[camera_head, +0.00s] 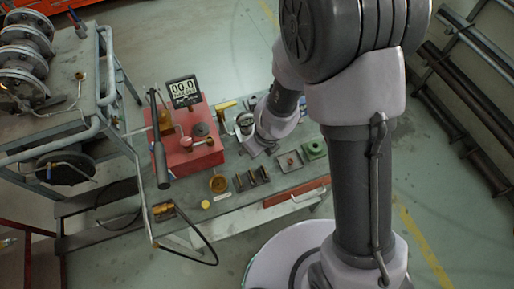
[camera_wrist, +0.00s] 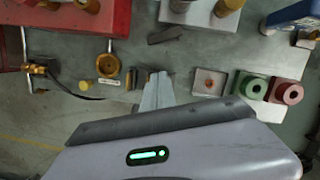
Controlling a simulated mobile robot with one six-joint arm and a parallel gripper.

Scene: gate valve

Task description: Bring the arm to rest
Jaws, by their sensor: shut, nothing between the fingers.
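My arm reaches down over the grey workbench (camera_head: 240,205). My gripper (camera_head: 258,150) is low over the bench's middle, right of the red box (camera_head: 190,140), and partly hidden in the head view. In the wrist view my gripper (camera_wrist: 157,88) has its fingers together with nothing between them. They point over bare bench beside small dark upright pieces (camera_wrist: 140,78). Whether the tips touch the bench, I cannot tell.
A gauge reading 00.0 (camera_head: 183,90) stands at the red box. A brass cup (camera_wrist: 108,66), small tray (camera_wrist: 209,82), green block (camera_wrist: 251,86) and red block (camera_wrist: 286,92) lie near my gripper. A cart with reels (camera_head: 60,130) stands left, a pipe rack (camera_head: 470,95) right.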

